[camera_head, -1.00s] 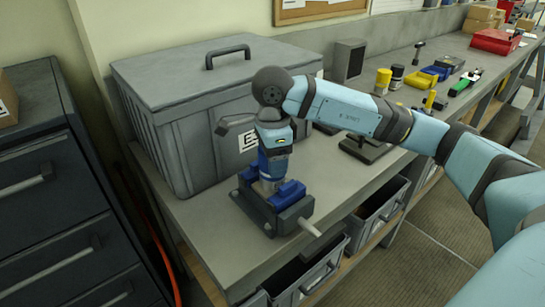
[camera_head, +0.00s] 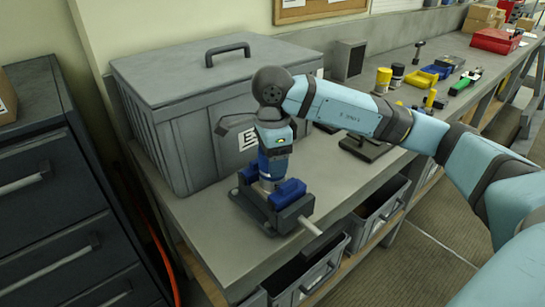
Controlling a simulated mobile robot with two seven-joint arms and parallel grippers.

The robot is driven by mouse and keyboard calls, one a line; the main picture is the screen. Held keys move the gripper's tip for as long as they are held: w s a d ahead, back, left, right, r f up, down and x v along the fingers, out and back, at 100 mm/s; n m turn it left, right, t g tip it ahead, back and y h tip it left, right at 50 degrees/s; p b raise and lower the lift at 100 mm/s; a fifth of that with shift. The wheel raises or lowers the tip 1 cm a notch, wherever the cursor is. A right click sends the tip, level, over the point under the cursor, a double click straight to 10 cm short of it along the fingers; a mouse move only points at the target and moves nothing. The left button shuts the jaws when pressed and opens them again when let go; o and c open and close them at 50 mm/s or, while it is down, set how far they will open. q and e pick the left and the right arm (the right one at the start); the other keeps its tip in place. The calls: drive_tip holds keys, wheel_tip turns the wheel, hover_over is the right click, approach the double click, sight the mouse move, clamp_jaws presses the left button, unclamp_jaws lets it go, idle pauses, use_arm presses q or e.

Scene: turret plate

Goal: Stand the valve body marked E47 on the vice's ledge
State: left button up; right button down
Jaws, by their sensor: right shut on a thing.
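The vice (camera_head: 288,217), with a dark body, blue jaws and a pale handle bar, stands near the front edge of the bench. My right gripper (camera_head: 272,172) points down over the vice. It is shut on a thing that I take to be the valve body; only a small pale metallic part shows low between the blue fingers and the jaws. The E47 mark cannot be read. The vice's ledge is mostly hidden, and I cannot tell whether the held part touches it. My left gripper is not in view.
A large grey lidded box (camera_head: 165,130) stands close behind the vice. A dark stand (camera_head: 364,148) is under my right forearm. Yellow and black canisters (camera_head: 383,80) and trays stand further right.

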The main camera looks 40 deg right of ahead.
drive_tip(key=shift+c, duration=0.5)
unclamp_jaws()
drive_tip(key=shift+r, duration=0.25)
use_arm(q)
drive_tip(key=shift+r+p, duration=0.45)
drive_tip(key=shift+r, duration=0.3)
use_arm(e)
wheel_tip(320, 180, up, 13)
drive_tip(key=shift+r, duration=0.15)
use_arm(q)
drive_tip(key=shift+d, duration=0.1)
